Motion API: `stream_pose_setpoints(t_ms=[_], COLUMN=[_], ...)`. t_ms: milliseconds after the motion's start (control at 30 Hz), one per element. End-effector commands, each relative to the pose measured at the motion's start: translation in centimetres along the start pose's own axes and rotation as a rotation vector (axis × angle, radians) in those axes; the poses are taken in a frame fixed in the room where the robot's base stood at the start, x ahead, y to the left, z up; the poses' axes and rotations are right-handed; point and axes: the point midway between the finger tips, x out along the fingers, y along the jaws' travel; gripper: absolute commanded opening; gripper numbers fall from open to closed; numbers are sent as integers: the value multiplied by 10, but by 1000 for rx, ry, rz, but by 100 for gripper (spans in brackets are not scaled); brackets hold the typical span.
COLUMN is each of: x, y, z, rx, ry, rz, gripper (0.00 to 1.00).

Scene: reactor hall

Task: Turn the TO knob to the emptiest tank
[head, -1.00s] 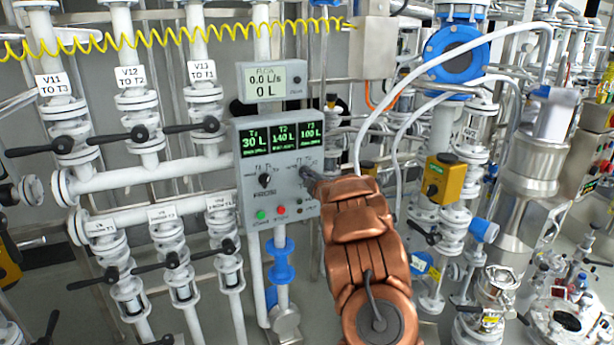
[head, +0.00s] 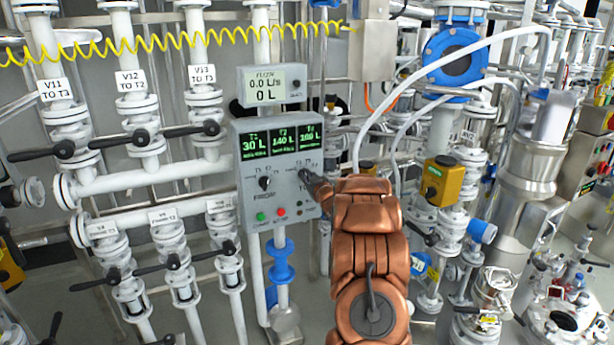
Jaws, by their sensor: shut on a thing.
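A grey control box (head: 241,193) stands in the middle of the head view. Its green display (head: 282,141) reads T1 30 L, T2 140 L and what looks like T3 100 L. The black FROM knob (head: 265,183) is on its left side. The TO knob is on the right side, mostly hidden by my gripper (head: 312,181), which is shut on it. My copper-coloured arm comes up to the box from the lower right. The pointing direction of the TO knob cannot be made out.
A flow meter (head: 273,85) above the box reads 0.0 L/s and 0 L. A green button (head: 261,216) and a red button (head: 282,211) sit below the knobs. Valves with black levers (head: 141,137) crowd the left; a yellow box (head: 441,180) and pipes stand to the right.

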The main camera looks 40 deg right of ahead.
Motion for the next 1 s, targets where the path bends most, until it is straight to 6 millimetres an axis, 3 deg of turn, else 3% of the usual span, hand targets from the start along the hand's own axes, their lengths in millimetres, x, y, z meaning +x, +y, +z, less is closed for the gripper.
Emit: stream_pose_setpoints(t_ms=[667, 700, 933, 1000], x=[0, 0, 0, 0], y=[-1, 0, 0, 0], z=[1, 1, 1, 1], rx=[78, 78, 77, 77], ry=[-2, -2, -1, -1], rz=[-1, -1, -1, -1], gripper=[0, 13, 37, 38])
